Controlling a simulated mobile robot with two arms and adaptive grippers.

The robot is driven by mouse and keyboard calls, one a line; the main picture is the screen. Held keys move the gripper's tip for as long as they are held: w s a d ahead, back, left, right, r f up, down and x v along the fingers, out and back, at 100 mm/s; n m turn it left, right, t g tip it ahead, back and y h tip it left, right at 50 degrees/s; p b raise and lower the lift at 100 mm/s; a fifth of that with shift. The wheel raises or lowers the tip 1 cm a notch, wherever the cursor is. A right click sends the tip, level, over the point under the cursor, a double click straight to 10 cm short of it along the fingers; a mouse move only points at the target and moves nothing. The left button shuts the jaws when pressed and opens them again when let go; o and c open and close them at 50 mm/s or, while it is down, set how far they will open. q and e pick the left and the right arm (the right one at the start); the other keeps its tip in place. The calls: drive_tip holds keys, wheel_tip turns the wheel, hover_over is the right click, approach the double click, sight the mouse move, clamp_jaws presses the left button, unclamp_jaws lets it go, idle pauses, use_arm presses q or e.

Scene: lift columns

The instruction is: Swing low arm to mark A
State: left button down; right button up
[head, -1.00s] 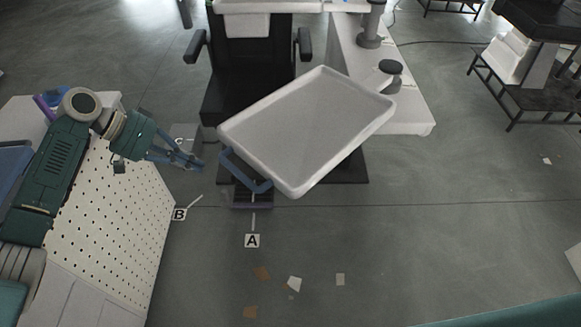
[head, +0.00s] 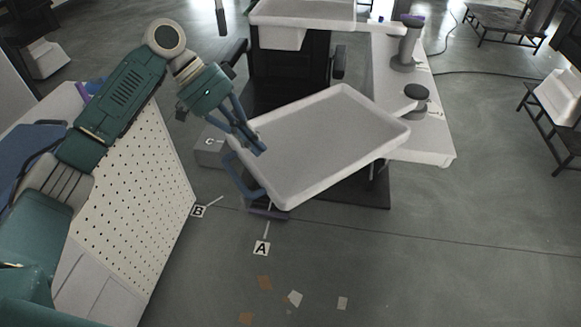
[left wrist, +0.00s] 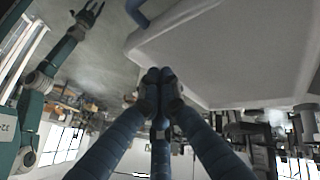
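The low arm carries a pale grey tray (head: 330,145) with a raised rim, set at a slant, and a blue handle (head: 237,176) on its left end. The label A (head: 261,248) lies on the floor below the handle, with a short white line beside it. My left gripper (head: 258,151) overlaps the tray's left corner in the head view, above the handle. In the left wrist view its fingers (left wrist: 158,82) are together with nothing visible between them. That view also shows the tray (left wrist: 225,45) and part of the handle (left wrist: 138,12). My right gripper (left wrist: 88,12) appears there with spread fingers.
Labels B (head: 198,211) and C (head: 209,142) lie left of the tray. A perforated white panel (head: 135,200) stands at the left. A higher white tray (head: 300,12) and a white table (head: 435,140) are behind. The floor in front is clear except for small scraps.

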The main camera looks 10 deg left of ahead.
use_arm(q)
drive_tip(key=p, duration=0.2)
approach(285, 192)
drive_tip(key=w+d+f, duration=0.2)
drive_tip(key=f, duration=0.1)
drive_tip(key=shift+d+f, duration=0.15)
drive_tip(key=shift+d, duration=0.05)
drive_tip(key=s+d+p, duration=0.1)
drive_tip(key=s+d+f+p, duration=0.1)
drive_tip(key=shift+d, duration=0.35)
drive_tip(key=shift+s+d+p, duration=0.3)
drive_tip(key=shift+s+p, duration=0.05)
drive_tip(key=shift+s, duration=0.15)
drive_tip(key=shift+d+f, duration=0.1)
use_arm(e)
drive_tip(key=r, duration=0.2)
drive_tip(key=a+r, duration=0.1)
drive_tip(key=r, duration=0.2)
drive_tip(key=shift+a, duration=0.2)
